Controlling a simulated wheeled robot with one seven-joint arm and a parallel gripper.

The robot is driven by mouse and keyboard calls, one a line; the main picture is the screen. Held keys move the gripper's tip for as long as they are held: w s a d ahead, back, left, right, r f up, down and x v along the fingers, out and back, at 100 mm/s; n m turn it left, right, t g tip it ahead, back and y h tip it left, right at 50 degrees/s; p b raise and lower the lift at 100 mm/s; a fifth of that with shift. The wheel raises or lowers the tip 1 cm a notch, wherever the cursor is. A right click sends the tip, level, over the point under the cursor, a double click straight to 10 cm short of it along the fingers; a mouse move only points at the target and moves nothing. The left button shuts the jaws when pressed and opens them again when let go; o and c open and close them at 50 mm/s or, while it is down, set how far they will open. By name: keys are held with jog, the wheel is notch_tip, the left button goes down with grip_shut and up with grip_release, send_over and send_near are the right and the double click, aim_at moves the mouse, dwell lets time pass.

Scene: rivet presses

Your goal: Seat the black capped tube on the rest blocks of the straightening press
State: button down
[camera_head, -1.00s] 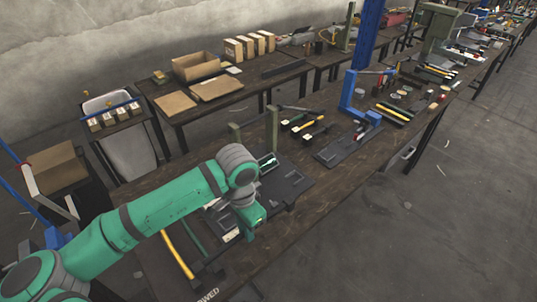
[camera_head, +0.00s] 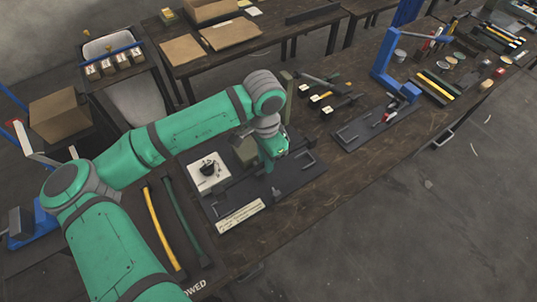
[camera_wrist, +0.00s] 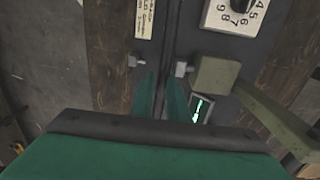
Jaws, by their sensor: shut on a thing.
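The straightening press stands on a dark base plate (camera_head: 225,205) on the bench, with a white dial (camera_head: 208,172) and a cream label (camera_head: 240,216). The dial (camera_wrist: 236,14) and its green-grey arm (camera_wrist: 215,75) also show in the wrist view. My gripper (camera_head: 268,168) is low over the press plate, pointing down. In the wrist view my gripper (camera_wrist: 162,95) has its fingers close together on a thin dark tube (camera_wrist: 168,45) that runs up the picture. Small grey metal pieces (camera_wrist: 183,68) lie either side of it; I cannot tell whether these are rest blocks. The tube's caps and any contact below are unclear.
A yellow tube (camera_head: 162,235) and a dark green tube (camera_head: 187,222) lie left of the press. A blue press (camera_head: 385,70) on a dark plate stands to the right, with several tubes and small parts beyond. The bench's front edge is close.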

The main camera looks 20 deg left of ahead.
jog(key=shift+s+a, duration=0.15)
jog(key=shift+s, duration=0.1)
jog(key=shift+s+a+f, duration=0.1)
jog(key=shift+f, duration=3.65)
jog(key=shift+f, duration=0.65)
jog(key=c, duration=1.6)
grip_release()
jog(key=shift+c, duration=0.2)
notch_tip(320, 180, up, 11)
jog(key=shift+f, duration=0.1)
